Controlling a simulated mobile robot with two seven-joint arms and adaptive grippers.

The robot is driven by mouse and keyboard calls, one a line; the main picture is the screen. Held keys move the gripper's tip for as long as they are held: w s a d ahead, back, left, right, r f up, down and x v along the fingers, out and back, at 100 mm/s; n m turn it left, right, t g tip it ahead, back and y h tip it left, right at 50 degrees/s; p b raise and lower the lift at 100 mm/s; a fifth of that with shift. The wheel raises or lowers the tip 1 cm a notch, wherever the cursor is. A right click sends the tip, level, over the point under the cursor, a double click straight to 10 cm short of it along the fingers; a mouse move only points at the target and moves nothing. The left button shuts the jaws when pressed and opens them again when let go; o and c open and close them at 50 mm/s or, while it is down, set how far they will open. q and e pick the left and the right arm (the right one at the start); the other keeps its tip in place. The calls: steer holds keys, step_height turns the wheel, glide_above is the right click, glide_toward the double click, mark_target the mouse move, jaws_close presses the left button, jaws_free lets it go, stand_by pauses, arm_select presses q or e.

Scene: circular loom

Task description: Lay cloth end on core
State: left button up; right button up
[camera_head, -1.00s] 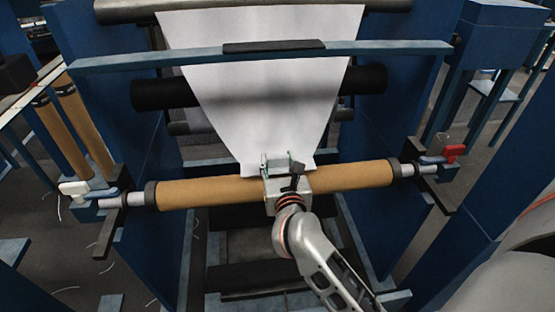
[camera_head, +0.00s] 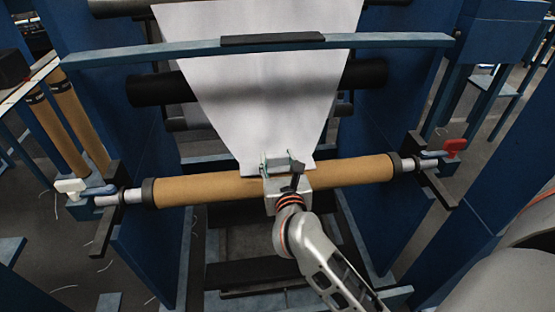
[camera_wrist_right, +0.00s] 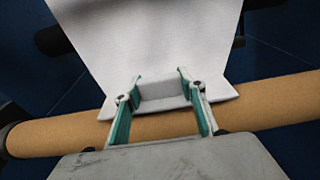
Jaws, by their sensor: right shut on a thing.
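The white cloth (camera_head: 265,100) hangs down from the top and narrows to its lower end at the brown core (camera_head: 215,189). The core lies crosswise on a shaft between the blue side frames. My right gripper (camera_head: 280,163) is at the middle of the core, over it. In the right wrist view the gripper (camera_wrist_right: 163,100) has its teal-lined fingers on either side of a fold of the cloth end (camera_wrist_right: 165,90), shut on it. The cloth's lower edge rests against or just above the core (camera_wrist_right: 60,133); contact is partly hidden. My left gripper is not in view.
A blue crossbar (camera_head: 180,55) with a black plate spans above the cloth. A black roller (camera_head: 160,87) runs behind it. A white-handled latch (camera_head: 72,187) and a red-handled latch (camera_head: 453,148) sit at the shaft ends. Spare brown cores (camera_head: 58,130) stand at left.

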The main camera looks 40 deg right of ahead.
steer(key=shift+f, duration=0.15)
steer(key=shift+f, duration=0.15)
steer(key=o, duration=1.3)
